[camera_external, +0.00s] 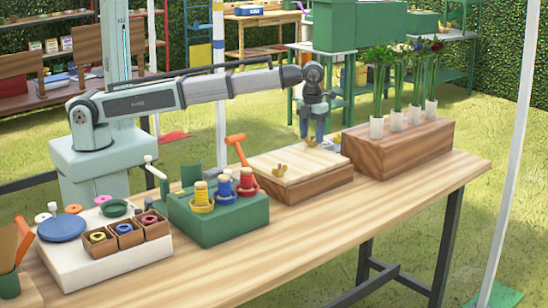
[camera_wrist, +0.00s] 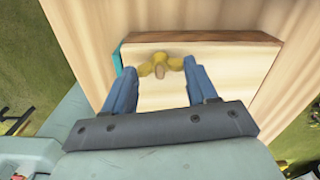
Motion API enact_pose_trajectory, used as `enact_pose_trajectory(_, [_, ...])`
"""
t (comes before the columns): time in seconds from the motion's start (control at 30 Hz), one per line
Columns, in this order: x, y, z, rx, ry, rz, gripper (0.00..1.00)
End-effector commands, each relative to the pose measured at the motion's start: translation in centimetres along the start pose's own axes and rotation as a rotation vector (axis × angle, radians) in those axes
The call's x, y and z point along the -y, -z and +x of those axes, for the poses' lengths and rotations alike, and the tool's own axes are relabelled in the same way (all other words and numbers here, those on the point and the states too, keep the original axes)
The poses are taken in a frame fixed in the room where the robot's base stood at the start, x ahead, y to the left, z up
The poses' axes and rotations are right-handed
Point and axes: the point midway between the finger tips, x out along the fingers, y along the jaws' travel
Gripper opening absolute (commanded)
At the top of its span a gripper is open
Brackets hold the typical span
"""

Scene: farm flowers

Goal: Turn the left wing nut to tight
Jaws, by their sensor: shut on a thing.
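My gripper (camera_external: 312,133) points down over the back right part of a pale wooden board (camera_external: 290,178) on a brown wood block. Its blue fingers are shut on a brass wing nut (camera_wrist: 160,66), with one fingertip at each wing in the wrist view. In the external view that nut (camera_external: 310,142) is partly hidden by the fingers. A second brass wing nut (camera_external: 280,169) stands clear on the board, nearer the camera and left of the gripper. I cannot tell how tight either nut is.
A green block (camera_external: 222,224) with yellow, blue and red pegs stands left of the board, an orange hammer-like tool (camera_external: 238,148) behind it. A wooden flower stand (camera_external: 397,153) with several tubes is close on the right. The table front (camera_external: 330,232) is clear.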

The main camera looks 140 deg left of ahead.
Motion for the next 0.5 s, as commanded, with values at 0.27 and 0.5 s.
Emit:
enact_pose_trajectory(0.27, [0.18, -0.21, -0.23, 0.005, 0.004, 0.035, 0.27])
enact_pose_trajectory(0.5, [0.19, -0.2, -0.23, 0.005, 0.005, 0.036, 0.27])
